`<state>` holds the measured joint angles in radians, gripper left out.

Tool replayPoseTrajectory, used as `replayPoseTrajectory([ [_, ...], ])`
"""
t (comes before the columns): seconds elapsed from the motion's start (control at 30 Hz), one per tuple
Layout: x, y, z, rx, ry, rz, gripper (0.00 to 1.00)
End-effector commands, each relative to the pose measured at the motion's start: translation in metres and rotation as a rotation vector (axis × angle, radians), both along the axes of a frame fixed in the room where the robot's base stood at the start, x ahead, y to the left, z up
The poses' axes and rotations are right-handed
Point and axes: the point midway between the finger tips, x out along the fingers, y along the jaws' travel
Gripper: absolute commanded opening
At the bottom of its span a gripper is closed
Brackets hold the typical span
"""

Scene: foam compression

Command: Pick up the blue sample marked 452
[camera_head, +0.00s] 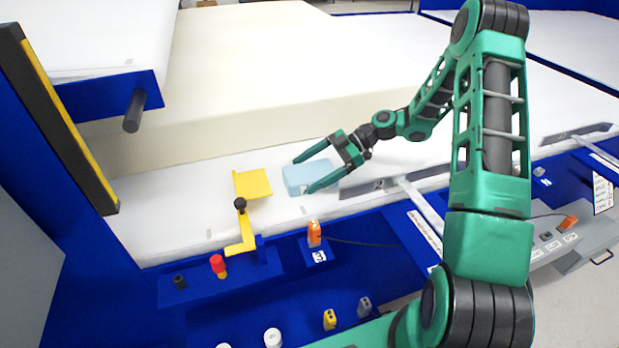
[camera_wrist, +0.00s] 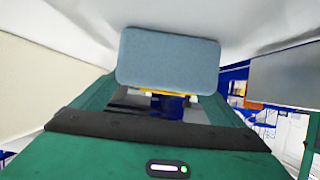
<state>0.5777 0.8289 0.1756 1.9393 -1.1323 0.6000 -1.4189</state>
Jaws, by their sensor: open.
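The blue sample (camera_head: 318,174) is a light blue block lying on the white bench surface, to the right of a yellow plate. My gripper (camera_head: 302,175) reaches in from the right, with its green fingers spread, one at the far side of the block and one at the near side. Whether either finger touches the block cannot be told. In the wrist view the blue-grey face of the sample (camera_wrist: 168,60) stands right ahead of my gripper, and the fingertips are hidden. No number is readable on the block.
A yellow plate (camera_head: 252,183) and a yellow lever with a black knob (camera_head: 240,204) stand left of the sample. A long cream foam slab (camera_head: 250,120) lies behind it. A grey ruler-like strip (camera_head: 365,186) lies to its right. A red button (camera_head: 217,263) sits on the blue front panel.

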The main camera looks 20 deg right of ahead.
Motion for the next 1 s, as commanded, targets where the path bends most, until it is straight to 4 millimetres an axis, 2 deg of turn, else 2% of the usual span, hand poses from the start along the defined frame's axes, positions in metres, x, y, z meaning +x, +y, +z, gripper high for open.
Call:
replayPoseTrajectory([
  [0.1,0.0,0.0,0.0,0.0,0.0,0.0,0.92],
  [0.2,0.0,0.0,0.0,0.0,0.0,0.0,0.68],
  [0.3,0.0,-0.001,0.0,0.0,0.0,0.0,0.49],
  [0.37,0.0,-0.001,0.0,0.0,0.0,0.0,0.49],
  [0.4,0.0,-0.001,0.0,0.0,0.0,0.0,0.45],
  [0.77,0.0,-0.001,0.008,-0.001,0.0,0.0,0.45],
  [0.87,0.001,-0.001,0.019,-0.002,-0.002,0.0,0.45],
  [1.0,-0.001,0.002,0.045,-0.002,-0.003,0.0,0.45],
])
